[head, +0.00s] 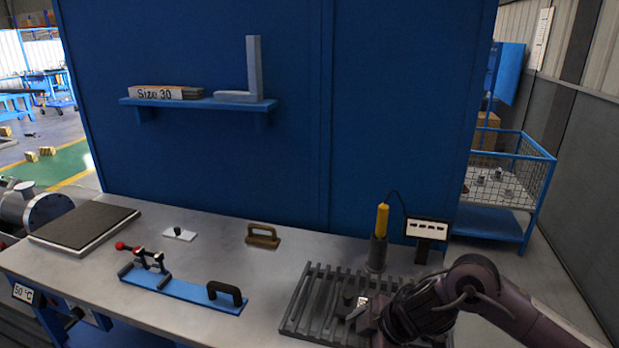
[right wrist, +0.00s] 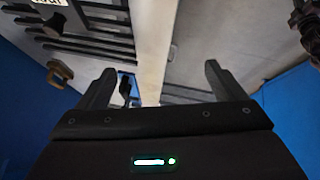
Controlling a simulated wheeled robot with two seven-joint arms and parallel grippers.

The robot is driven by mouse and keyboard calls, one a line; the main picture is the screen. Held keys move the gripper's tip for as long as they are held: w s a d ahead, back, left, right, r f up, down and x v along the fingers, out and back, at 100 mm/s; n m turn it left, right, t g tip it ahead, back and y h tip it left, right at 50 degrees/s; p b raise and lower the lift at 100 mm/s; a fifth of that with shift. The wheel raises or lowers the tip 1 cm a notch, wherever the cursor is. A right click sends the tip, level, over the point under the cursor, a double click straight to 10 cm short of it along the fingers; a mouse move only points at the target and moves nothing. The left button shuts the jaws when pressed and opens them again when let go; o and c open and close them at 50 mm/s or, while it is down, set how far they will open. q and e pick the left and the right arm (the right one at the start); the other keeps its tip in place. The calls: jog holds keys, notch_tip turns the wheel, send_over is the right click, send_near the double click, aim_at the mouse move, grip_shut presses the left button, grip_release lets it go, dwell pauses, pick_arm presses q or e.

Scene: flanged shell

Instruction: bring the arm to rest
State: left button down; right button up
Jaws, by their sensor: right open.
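My right arm comes in from the lower right in the head view, with its right gripper (head: 362,314) over the dark slatted rack (head: 300,310) on the bench. In the right wrist view the two fingers of the right gripper (right wrist: 158,75) stand wide apart with nothing between them. The bench's pale edge (right wrist: 152,50) shows beyond the fingers. I cannot tell the exact height of the gripper above the rack. My left gripper is in neither view.
A yellow-handled tool (head: 382,220) stands in a holder behind the rack, beside a small display (head: 427,229). A blue clamp fixture (head: 180,291), a brown handled block (head: 263,236) and a dark plate (head: 85,224) lie leftward. A grey flanged shell (head: 35,208) is at far left.

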jog(key=s+a+r+m+t+y, duration=0.1)
jog(key=s+a+r+m+t, duration=0.15)
jog(key=a+t, duration=0.45)
jog(key=s+d+f+m+g+h, duration=0.4)
jog(key=s+d+f+m, duration=0.15)
jog(key=s+d, duration=0.3)
jog(key=s+d+f+m+g+h, duration=0.3)
jog(key=s+d+f+m, duration=0.1)
jog(key=s+d+m, duration=0.4)
notch_tip(320, 180, down, 31)
jog(key=s+d+n+g, duration=0.1)
jog(key=s, duration=0.1)
jog(key=s+d+f, duration=0.1)
jog(key=s+f, duration=0.7)
jog(key=s, duration=0.1)
jog(key=s+d+f+g, duration=0.1)
jog(key=s+d+f, duration=0.1)
jog(key=s+f, duration=0.6)
jog(key=shift+s+d+f, duration=0.3)
jog(key=shift+s+f, duration=0.05)
jog(key=shift+s, duration=0.8)
